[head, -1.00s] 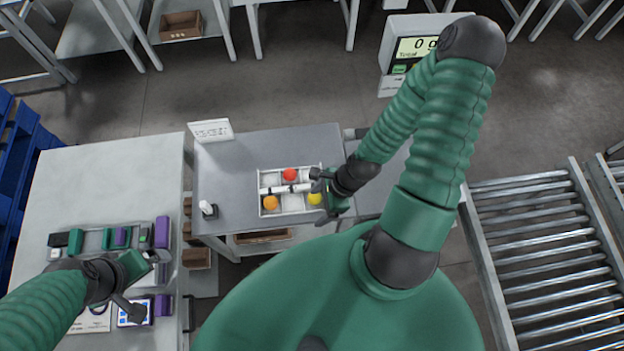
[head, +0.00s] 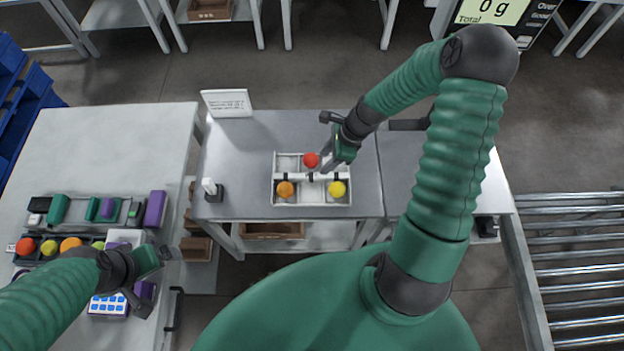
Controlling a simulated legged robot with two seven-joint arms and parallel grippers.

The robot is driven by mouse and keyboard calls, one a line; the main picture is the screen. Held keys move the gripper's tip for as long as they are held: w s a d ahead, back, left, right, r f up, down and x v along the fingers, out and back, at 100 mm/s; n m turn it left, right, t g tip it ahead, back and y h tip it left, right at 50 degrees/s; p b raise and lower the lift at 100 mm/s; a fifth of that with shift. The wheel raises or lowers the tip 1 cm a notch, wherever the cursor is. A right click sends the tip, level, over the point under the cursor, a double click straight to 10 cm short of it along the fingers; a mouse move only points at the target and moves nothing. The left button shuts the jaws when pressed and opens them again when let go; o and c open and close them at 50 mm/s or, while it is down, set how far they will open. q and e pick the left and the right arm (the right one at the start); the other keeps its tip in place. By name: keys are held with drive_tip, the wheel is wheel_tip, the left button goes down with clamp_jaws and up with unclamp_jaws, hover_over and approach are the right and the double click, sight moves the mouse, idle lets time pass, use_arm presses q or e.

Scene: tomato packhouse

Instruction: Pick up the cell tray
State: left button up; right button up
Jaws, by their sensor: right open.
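The white cell tray (head: 312,204) lies on the grey table in the middle of the head view. A red tomato (head: 311,160) sits in a far cell, an orange one (head: 285,189) at near left and a yellow one (head: 337,188) at near right. A white bar with dark bands crosses its middle. My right gripper (head: 327,143) is open and empty at the tray's far right corner; one finger overlaps the tray, but contact cannot be told. My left gripper (head: 151,279) is open over the left bench, away from the tray.
The left bench (head: 110,150) holds a rack with green and purple items, several tomatoes and a blue-buttoned device (head: 108,306). A white sign (head: 227,103) and a small stand (head: 213,191) are on the grey table (head: 245,150). A roller conveyor (head: 575,250) is at right.

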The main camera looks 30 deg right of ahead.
sight(312, 175)
drive_tip(key=x, duration=0.4)
drive_tip(key=a+x, duration=0.1)
drive_tip(key=x, duration=0.3)
drive_tip(key=shift+s+a+b, duration=0.1)
drive_tip(key=shift+b, duration=0.3)
drive_tip(key=shift+f, duration=0.15)
drive_tip(key=shift+d+f, duration=0.1)
drive_tip(key=shift+d, duration=0.1)
drive_tip(key=shift+c, duration=1.1)
drive_tip(key=shift+a, duration=0.15)
clamp_jaws()
